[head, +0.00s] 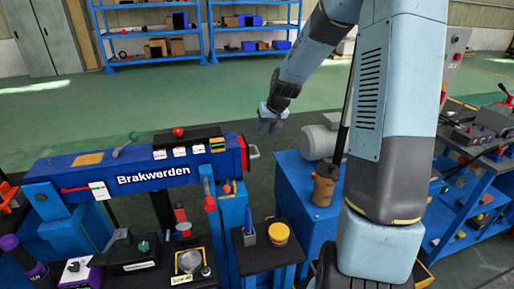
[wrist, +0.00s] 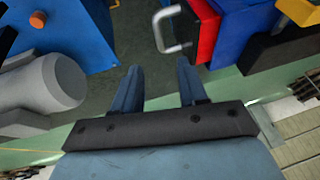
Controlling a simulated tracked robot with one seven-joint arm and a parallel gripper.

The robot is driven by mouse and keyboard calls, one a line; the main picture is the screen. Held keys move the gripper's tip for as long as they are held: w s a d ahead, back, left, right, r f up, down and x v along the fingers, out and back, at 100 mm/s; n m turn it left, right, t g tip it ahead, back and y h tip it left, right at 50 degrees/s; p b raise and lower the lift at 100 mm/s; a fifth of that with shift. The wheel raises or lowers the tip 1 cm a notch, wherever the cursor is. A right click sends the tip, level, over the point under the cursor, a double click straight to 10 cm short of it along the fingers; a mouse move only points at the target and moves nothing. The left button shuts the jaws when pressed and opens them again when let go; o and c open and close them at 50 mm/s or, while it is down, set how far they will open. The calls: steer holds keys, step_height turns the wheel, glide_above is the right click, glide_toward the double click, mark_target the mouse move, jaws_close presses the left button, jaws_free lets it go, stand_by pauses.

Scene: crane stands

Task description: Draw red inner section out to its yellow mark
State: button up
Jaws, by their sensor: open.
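The blue boom (head: 150,175) lettered "Brakwerden" lies across the left half of the head view. The red inner section (head: 253,151) shows only as a short end at the boom's right end. In the wrist view, the red end (wrist: 206,30) carries a pale U-shaped handle (wrist: 162,28). My gripper (head: 272,127) is open and empty beyond that end, apart from it. In the wrist view, my two fingers (wrist: 159,66) point towards the handle, with a gap between. No yellow mark is visible on the red section.
A blue cabinet (head: 295,185) with a grey motor (head: 318,141) stands right of the boom's end. The motor's grey cylinder (wrist: 45,82) is left of my fingers in the wrist view. Low stands with small parts fill the front. Green floor (head: 190,100) behind is clear.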

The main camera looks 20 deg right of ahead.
mark_target(256, 149)
steer(key=x, duration=1.1)
steer(key=shift+f, duration=0.2)
jaws_close()
stand_by(0.4)
